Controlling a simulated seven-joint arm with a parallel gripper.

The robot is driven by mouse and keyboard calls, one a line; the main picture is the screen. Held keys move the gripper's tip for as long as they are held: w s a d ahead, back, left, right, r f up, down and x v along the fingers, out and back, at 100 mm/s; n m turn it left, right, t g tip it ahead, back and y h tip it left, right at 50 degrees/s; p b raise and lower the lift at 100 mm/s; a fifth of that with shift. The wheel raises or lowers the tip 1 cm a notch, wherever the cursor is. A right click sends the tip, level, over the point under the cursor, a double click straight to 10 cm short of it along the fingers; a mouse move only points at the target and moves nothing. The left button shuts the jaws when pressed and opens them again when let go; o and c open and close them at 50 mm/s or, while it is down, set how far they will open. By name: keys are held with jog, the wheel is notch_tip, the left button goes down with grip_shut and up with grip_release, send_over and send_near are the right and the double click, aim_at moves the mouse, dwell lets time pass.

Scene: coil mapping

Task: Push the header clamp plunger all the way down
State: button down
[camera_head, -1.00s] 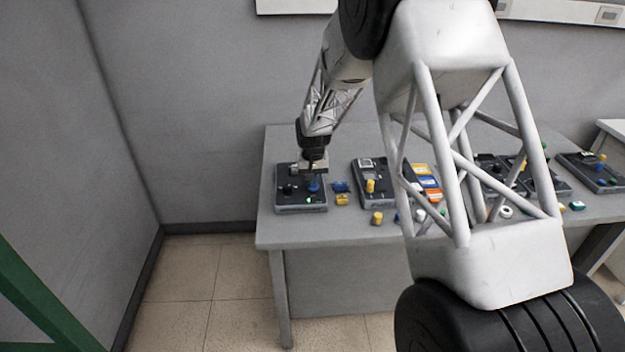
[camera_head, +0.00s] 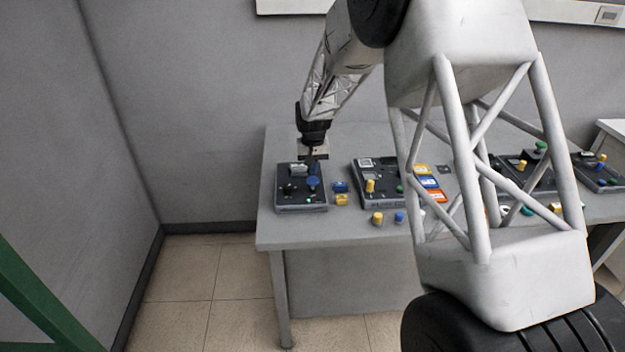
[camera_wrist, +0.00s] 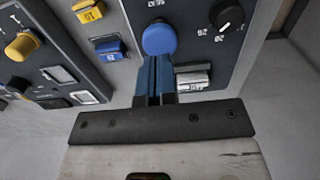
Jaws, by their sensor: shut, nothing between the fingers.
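A dark control box (camera_head: 283,206) stands at the left end of the table. It carries a round blue knob (camera_head: 312,183), which looks like the clamp plunger; no label on it is readable. The blue knob also shows in the wrist view (camera_wrist: 159,38), just beyond my fingertips. How far down it sits cannot be told. My gripper (camera_head: 309,160) is shut and empty at the back edge of the box. In the wrist view its blue fingers (camera_wrist: 155,68) are together, pointing at the knob; contact cannot be told. A pale ribbed block (camera_wrist: 193,79) lies right of the fingers.
A black dial (camera_wrist: 228,16) sits on the same box. Blue (camera_head: 340,187) and yellow (camera_head: 342,200) blocks lie right of it. A second box with a yellow knob (camera_head: 370,186) stands further right. My own arm hides part of the table's right side.

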aim_at(313, 179)
jog(key=shift+r, duration=1.6)
jog(key=shift+s+r, duration=0.15)
jog(key=s+d+r+t, duration=0.1)
jog(key=s+d+r, duration=0.3)
jog(key=s+r, duration=0.6)
jog(key=s+d+r, duration=0.4)
jog(key=s+r, duration=0.3)
jog(key=s, duration=0.8)
jog(key=s+d, duration=0.2)
jog(key=s, duration=1.1)
jog(key=s+d+t, duration=0.1)
jog(key=s, duration=1.2)
jog(key=shift+s+d+t, duration=0.3)
jog(key=shift+s+d, duration=0.05)
